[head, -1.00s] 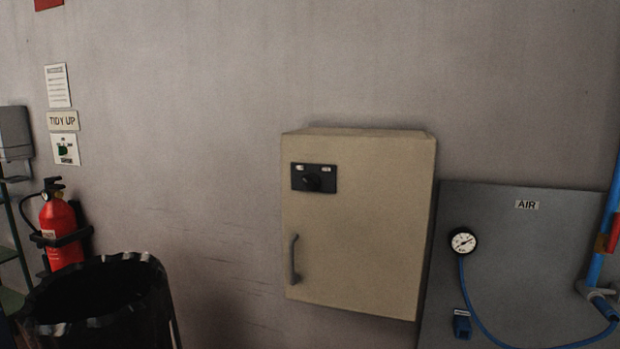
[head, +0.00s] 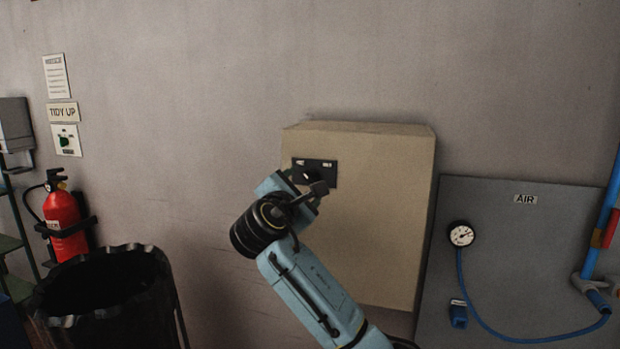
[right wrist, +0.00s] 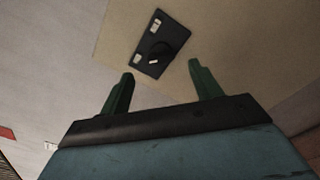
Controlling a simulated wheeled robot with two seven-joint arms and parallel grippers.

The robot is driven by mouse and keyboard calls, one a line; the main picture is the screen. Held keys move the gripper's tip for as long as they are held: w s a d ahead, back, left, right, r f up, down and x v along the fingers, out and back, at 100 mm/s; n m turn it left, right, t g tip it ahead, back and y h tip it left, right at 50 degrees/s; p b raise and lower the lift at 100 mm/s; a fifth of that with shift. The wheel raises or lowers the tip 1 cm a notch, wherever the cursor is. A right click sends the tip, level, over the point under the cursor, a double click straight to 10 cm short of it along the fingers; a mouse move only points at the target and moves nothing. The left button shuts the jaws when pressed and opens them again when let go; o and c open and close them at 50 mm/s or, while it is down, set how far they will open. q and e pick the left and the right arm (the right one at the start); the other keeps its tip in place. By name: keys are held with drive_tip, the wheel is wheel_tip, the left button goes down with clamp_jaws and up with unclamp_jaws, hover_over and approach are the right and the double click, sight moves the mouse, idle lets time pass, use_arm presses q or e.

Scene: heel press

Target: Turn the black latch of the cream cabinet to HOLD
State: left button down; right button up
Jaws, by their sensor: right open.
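The cream cabinet (head: 385,215) hangs on the wall, its door facing me. The black latch (head: 309,175) sits on a dark plate (head: 331,178) at the door's upper left. Two small pale labels on the plate are too small to read surely. In the right wrist view the latch (right wrist: 160,50) is a round knob with a white mark, beyond the fingertips. My right gripper (head: 298,174) is in front of the latch and partly covers it. Its green fingers (right wrist: 160,73) are apart and empty, with no visible contact on the knob. My left gripper is not in view.
A grey panel (head: 525,245) with a gauge (head: 461,234) and blue hose stands right of the cabinet. A black bin (head: 105,290) and a red extinguisher (head: 64,222) are at left. My right arm hides the door handle.

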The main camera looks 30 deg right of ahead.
sight(311, 178)
drive_tip(key=x, duration=0.6)
drive_tip(key=shift+w+d+p, duration=0.2)
drive_tip(key=shift+p, duration=0.15)
drive_tip(key=c, duration=1)
